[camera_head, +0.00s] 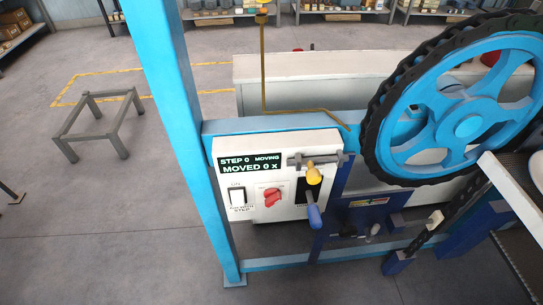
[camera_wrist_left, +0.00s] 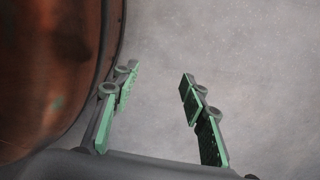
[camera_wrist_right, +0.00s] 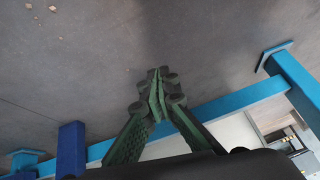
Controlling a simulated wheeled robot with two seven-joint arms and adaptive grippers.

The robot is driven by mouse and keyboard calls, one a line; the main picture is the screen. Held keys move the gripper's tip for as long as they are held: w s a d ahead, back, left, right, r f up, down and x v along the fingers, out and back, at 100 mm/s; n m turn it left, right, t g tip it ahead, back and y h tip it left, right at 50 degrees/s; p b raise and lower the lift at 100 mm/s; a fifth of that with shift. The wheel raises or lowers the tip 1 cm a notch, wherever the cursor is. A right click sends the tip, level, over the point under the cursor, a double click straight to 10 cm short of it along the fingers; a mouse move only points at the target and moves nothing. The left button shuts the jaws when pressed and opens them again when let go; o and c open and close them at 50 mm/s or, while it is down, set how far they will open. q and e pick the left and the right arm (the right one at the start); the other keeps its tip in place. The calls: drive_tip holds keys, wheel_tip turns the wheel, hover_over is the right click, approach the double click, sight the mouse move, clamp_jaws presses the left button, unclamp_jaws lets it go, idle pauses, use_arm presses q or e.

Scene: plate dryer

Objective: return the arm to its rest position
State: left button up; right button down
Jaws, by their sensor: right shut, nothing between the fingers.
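My right gripper (camera_wrist_right: 158,82) shows in the right wrist view, its green-padded fingers meeting at the tips with nothing between them. Grey floor and a blue frame bar (camera_wrist_right: 240,98) lie beyond it. My left gripper (camera_wrist_left: 155,85) is open and empty in the left wrist view, its two fingers well apart over grey floor. I cannot make out either gripper in the head view.
A blue post (camera_head: 180,120) stands left of the panel. A large blue wheel with a black chain (camera_head: 375,110) is at the right. A brown rounded surface (camera_wrist_left: 50,70) is close beside the left gripper. A grey stand (camera_head: 68,150) is on the otherwise open floor at left.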

drive_tip(key=s+d+f+n+g+h, duration=0.1)
drive_tip(key=s+d+f+g, duration=0.15)
drive_tip(key=s, duration=0.85)
drive_tip(key=s+d+f+n+g, duration=0.1)
drive_tip(key=s+d+f+g, duration=0.2)
drive_tip(key=s, duration=0.8)
use_arm(q)
drive_tip(key=s+a+r+p, duration=0.1)
drive_tip(key=s+r+p, duration=0.3)
drive_tip(key=r+p, duration=0.4)
drive_tip(key=p, duration=0.5)
drive_tip(key=shift+s+r+t, duration=0.15)
drive_tip(key=shift+s+t, duration=0.2)
drive_tip(key=shift+t, duration=0.05)
use_arm(e)
drive_tip(key=s+r, duration=0.4)
drive_tip(key=r, duration=0.4)
drive_tip(key=shift+s+a, duration=0.15)
drive_tip(key=shift+s, duration=0.05)
idle(2.0)
